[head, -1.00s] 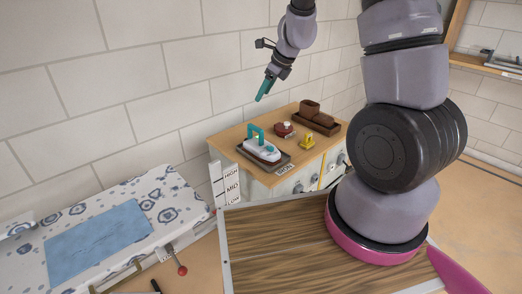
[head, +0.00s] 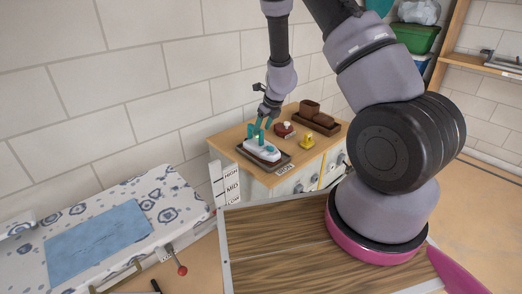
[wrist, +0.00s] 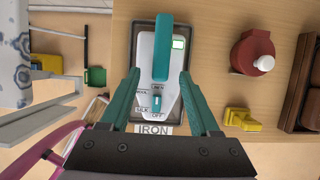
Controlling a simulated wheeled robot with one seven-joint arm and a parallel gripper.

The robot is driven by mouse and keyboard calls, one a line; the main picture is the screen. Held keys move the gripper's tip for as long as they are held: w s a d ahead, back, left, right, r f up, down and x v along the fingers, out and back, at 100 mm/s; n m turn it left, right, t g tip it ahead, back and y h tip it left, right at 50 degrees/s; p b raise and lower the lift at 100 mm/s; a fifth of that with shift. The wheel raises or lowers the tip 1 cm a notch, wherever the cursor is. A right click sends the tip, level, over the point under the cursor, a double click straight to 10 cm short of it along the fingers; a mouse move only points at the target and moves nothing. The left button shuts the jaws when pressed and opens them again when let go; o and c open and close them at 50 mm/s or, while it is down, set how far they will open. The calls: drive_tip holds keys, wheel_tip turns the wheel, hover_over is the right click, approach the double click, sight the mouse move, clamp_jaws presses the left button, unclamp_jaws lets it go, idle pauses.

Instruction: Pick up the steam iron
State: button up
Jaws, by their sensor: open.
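The steam iron (head: 262,150) is white with a teal handle and stands on a dark tray (head: 243,151) on top of the wooden-topped cabinet. In the wrist view the iron (wrist: 148,92) lies straight ahead, its teal handle pointing away from me. My gripper (head: 264,127) is at the iron's handle in the head view. In the wrist view my gripper (wrist: 157,78) is open, with one teal finger on each side of the iron's near part. I cannot tell whether the fingers touch it. The gripper partly hides the handle in the head view.
A red object (head: 285,129), a yellow object (head: 308,142) and a brown tray with brown things (head: 317,123) share the cabinet top (head: 225,139). An ironing board (head: 150,215) with a blue cloth (head: 98,243) stands to the left. A tiled wall is behind.

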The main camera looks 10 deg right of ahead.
sight(263, 143)
drive_tip(key=x, duration=0.2)
drive_tip(key=shift+w+f, duration=0.15)
drive_tip(key=shift+f, duration=0.05)
clamp_jaws()
drive_tip(key=shift+r, duration=0.1)
idle(1.2)
